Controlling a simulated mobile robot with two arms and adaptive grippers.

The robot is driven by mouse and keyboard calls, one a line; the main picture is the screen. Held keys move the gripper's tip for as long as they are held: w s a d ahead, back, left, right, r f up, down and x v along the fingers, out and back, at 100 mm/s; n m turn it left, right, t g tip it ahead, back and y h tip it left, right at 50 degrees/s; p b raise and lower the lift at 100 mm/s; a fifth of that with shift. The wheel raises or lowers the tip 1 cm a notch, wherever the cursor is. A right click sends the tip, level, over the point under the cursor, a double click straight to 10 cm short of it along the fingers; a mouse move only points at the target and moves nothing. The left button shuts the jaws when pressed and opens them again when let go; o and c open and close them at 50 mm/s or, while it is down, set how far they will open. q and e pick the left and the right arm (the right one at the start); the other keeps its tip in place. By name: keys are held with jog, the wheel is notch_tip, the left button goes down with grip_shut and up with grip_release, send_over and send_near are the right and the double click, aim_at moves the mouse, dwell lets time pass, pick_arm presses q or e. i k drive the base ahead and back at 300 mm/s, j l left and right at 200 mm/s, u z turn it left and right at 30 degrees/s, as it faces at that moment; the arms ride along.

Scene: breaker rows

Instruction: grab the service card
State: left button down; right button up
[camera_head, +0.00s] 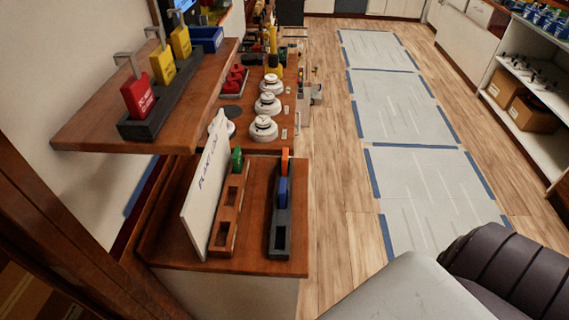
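A white card or board (206,185) with dark blue lettering stands upright, slightly tilted, on the lower wooden shelf (180,250); it is the only card-like thing I can make out, and its text is too small to read surely. It stands just left of a brown slotted holder (222,241) with a green piece (236,160) at its far end. Neither of my grippers shows in the camera_head view.
A dark slotted holder (278,243) holds blue (282,190) and orange (285,158) pieces. Red (138,96) and yellow (163,65) padlocks stand on the upper shelf (90,132). White round detectors (264,128) sit behind. Floor on the right is clear, with taped white sheets (400,105).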

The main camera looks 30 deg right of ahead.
aim_at(284, 158)
jog(key=z, duration=0.65)
jog(key=l+z, duration=0.3)
jog(key=i+l+z, duration=0.15)
jog(key=l+z, duration=0.15)
jog(key=i+l+z, duration=0.15)
jog(key=l+z, duration=0.15)
jog(key=i+l+z, duration=0.3)
jog(key=i+l, duration=0.65)
jog(key=i, duration=0.15)
jog(key=i+u, duration=0.25)
jog(key=u, duration=0.15)
jog(key=i+u, duration=0.2)
jog(key=u, duration=0.2)
jog(key=i+l+u, duration=0.15)
jog(key=u, duration=0.25)
jog(key=i+l+u, duration=0.2)
jog(key=u, duration=0.2)
jog(key=i, duration=0.05)
